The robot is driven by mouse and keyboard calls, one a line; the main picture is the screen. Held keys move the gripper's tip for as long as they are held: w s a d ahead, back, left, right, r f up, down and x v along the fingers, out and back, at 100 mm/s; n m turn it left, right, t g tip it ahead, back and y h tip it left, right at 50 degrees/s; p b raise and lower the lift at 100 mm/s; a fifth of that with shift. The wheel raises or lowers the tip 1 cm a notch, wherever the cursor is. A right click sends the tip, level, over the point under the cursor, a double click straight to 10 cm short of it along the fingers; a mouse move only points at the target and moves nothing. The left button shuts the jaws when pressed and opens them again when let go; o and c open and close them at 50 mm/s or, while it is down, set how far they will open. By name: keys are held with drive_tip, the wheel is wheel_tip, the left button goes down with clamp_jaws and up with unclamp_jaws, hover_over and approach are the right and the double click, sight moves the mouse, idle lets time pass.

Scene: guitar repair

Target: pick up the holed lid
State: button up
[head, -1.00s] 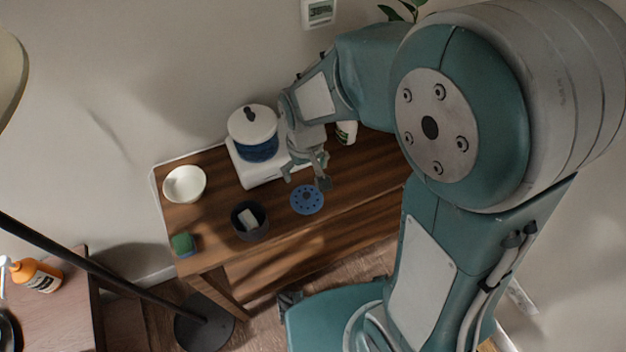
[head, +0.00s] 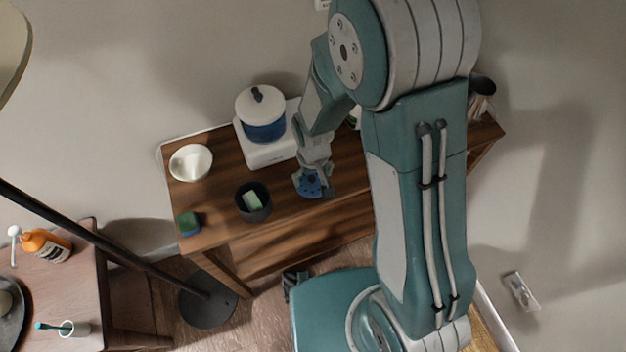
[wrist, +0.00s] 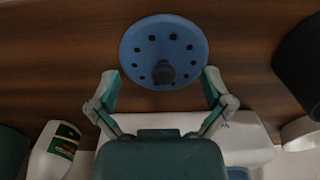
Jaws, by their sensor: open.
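The holed lid (wrist: 164,50) is a flat blue disc with a ring of small dark holes and a dark knob. It lies on the wooden table (head: 222,220), near its front edge. In the head view the lid (head: 309,186) is partly hidden by my gripper (head: 315,184), which is right over it. In the wrist view my gripper (wrist: 157,83) is open, with its fingertips on either side of the lid's near part, and the knob lies between them. I cannot tell whether the fingers touch the lid.
Left of the lid stands a dark cup (head: 253,203) with a light block inside. A white scale-like base (head: 264,152) with a lidded blue pot (head: 264,114) stands behind. A white bowl (head: 190,163) and a green sponge (head: 188,223) are at the left. A white bottle (wrist: 56,150) shows in the wrist view.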

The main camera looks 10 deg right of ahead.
drive_tip(key=shift+f, duration=0.3)
drive_tip(key=shift+a, duration=0.3)
drive_tip(key=shift+c, duration=1.3)
drive_tip(key=shift+d, duration=0.1)
drive_tip(key=c, duration=0.8)
drive_tip(key=shift+s, duration=0.1)
drive_tip(key=shift+c, duration=1)
